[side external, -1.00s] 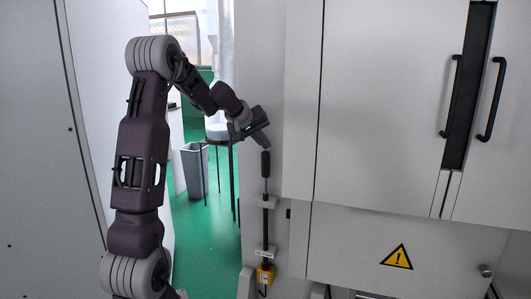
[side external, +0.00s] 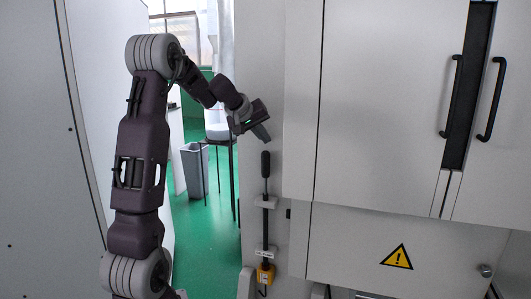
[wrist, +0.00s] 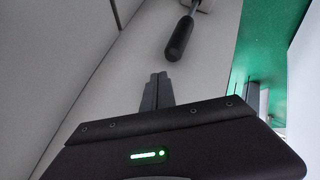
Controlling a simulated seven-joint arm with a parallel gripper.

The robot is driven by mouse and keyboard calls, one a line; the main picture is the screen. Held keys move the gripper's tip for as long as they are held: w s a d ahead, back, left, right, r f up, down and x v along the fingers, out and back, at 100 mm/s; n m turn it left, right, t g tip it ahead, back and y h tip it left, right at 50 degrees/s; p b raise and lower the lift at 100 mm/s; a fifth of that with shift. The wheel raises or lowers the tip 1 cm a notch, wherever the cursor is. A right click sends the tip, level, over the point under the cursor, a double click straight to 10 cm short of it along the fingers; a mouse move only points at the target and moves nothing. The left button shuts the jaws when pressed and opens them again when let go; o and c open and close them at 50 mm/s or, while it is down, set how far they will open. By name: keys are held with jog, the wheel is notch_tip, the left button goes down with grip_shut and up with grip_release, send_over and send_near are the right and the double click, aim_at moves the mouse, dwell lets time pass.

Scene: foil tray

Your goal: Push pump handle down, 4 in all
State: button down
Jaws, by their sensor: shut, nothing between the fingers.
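The pump handle (side external: 265,164) is a dark upright grip on a thin rod, mounted on the light panel in brackets, with a yellow block (side external: 265,274) at its foot. My gripper (side external: 267,139) is just above the handle's top in the side external view, fingers pointing down and apart from it. In the wrist view the handle (wrist: 180,40) lies ahead of the fingertips (wrist: 158,76), with a gap between them. The fingers are together and hold nothing.
A large cabinet (side external: 390,100) with black door handles stands to the right. A warning sign (side external: 397,257) is on its lower panel. A grey bin (side external: 195,168) and a stool stand behind on the green floor.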

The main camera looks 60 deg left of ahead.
jog(key=shift+r, duration=2.05)
jog(key=s+d+r+m+t, duration=0.15)
jog(key=s+d+m, duration=0.25)
jog(key=d, duration=0.5)
jog(key=s+d+r+m, duration=0.3)
jog(key=s+d+m, duration=0.1)
jog(key=d, duration=0.4)
jog(key=s+d+r+m, duration=0.2)
jog(key=s+d+m, duration=0.2)
jog(key=d, duration=0.5)
jog(key=s+d+f+m+g+h, duration=0.2)
jog(key=s+d+f+g+h, duration=0.2)
jog(key=s+d+f, duration=0.8)
notch_tip(320, 180, down, 2)
jog(key=shift+s+d+f, duration=0.2)
jog(key=shift+s+d, duration=0.05)
jog(key=shift+d, duration=0.9)
